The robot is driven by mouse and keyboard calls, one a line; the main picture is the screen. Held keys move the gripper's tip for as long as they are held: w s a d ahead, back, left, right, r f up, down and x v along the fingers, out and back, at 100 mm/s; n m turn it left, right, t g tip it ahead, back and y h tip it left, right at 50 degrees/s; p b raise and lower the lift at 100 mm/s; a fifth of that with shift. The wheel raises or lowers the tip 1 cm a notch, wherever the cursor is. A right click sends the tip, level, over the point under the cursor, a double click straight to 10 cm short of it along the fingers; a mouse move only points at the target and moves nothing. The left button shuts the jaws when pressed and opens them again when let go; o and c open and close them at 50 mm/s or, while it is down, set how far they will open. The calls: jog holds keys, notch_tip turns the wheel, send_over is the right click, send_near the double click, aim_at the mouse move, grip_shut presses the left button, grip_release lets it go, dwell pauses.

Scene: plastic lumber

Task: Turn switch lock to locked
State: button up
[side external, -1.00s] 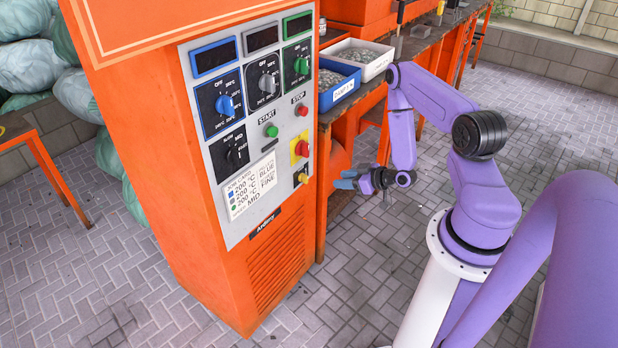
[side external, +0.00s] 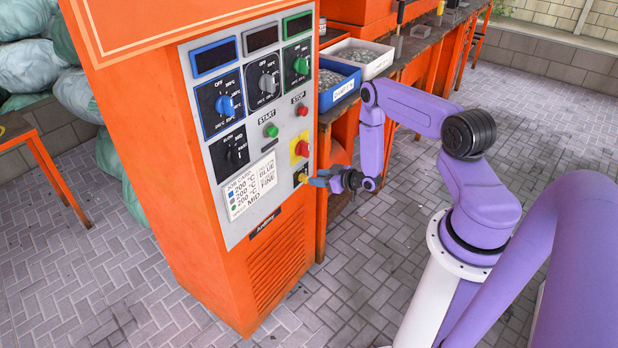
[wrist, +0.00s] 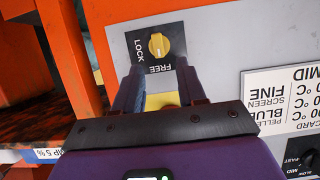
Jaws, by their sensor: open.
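The switch lock is a yellow knob (wrist: 158,46) on a black plate marked LOCK and FREE. In the wrist view, its pale mark runs roughly in line with FREE rather than LOCK. In the side view the knob (side external: 302,178) is low on the grey panel, partly hidden by my gripper (side external: 318,180). My gripper (wrist: 159,80) is open with nothing held. In the wrist view its two fingers point toward the knob, which shows beyond the tips. Whether a fingertip touches it I cannot tell.
The red stop button on a yellow plate (side external: 294,152) sits just above the lock. The job card (side external: 249,190) lies left of it. A workbench with a blue bin (side external: 345,91) and a white bin (side external: 377,67) stands behind.

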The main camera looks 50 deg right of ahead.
aim_at(307, 176)
jog(key=shift+x, duration=2.5)
grip_shut()
